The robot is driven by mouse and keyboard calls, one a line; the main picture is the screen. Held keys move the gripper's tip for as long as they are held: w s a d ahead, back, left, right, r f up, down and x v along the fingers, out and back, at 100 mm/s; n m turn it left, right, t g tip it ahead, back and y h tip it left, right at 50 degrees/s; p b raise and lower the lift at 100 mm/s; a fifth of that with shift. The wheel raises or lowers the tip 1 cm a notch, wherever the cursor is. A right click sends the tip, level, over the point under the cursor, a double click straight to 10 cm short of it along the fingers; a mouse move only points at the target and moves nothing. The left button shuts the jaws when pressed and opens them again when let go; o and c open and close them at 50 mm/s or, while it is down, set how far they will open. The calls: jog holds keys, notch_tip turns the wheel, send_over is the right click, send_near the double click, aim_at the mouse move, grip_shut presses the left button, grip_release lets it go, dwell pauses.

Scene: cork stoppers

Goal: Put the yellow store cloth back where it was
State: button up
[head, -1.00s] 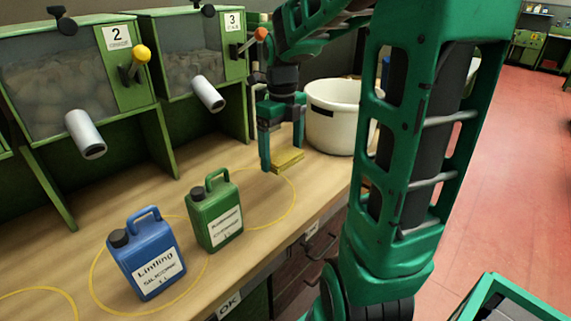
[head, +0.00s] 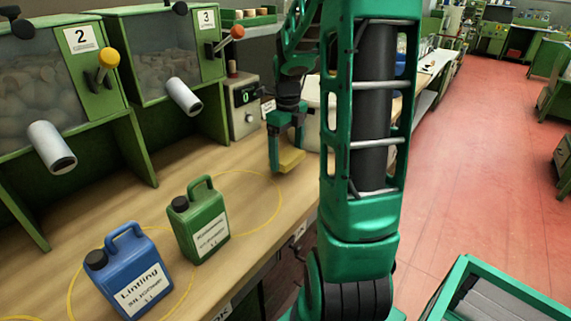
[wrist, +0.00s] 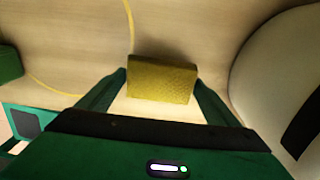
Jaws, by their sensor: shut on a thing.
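The yellow cloth (head: 291,160) is a small folded block held between the fingers of my gripper (head: 286,158), over the bench near its front edge. In the wrist view the cloth (wrist: 162,79) sits between both fingertips of my gripper (wrist: 162,88), which is shut on it. A yellow circle line is on the wood to the left of the cloth. I cannot tell how high the cloth is above the bench.
A green canister (head: 199,222) and a blue canister (head: 130,275) stand on the bench (head: 120,205). A white bucket (wrist: 285,80) is close on the right in the wrist view. Green hoppers (head: 125,60) line the back. A box with a green display (head: 243,104) stands beside them.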

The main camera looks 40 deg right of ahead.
aim_at(287, 155)
jog(key=shift+d+f, duration=0.1)
jog(key=shift+f, duration=2)
jog(key=o, duration=1)
jog(key=shift+f, duration=0.1)
notch_tip(287, 155, up, 12)
jog(key=shift+f, duration=0.1)
jog(key=shift+r, duration=0.2)
jog(key=shift+s+a+r+n, duration=0.1)
jog(key=shift+s+a+n, duration=0.1)
jog(key=shift+a+n, duration=0.1)
jog(key=s+a+f+n, duration=0.2)
jog(key=s+a+n, duration=0.4)
jog(key=s+n, duration=0.4)
jog(key=s+a+f+n, duration=0.2)
jog(key=s+a+n, duration=0.4)
jog(key=s+n, duration=0.5)
jog(key=n, duration=0.6)
jog(key=shift+a+f, duration=0.2)
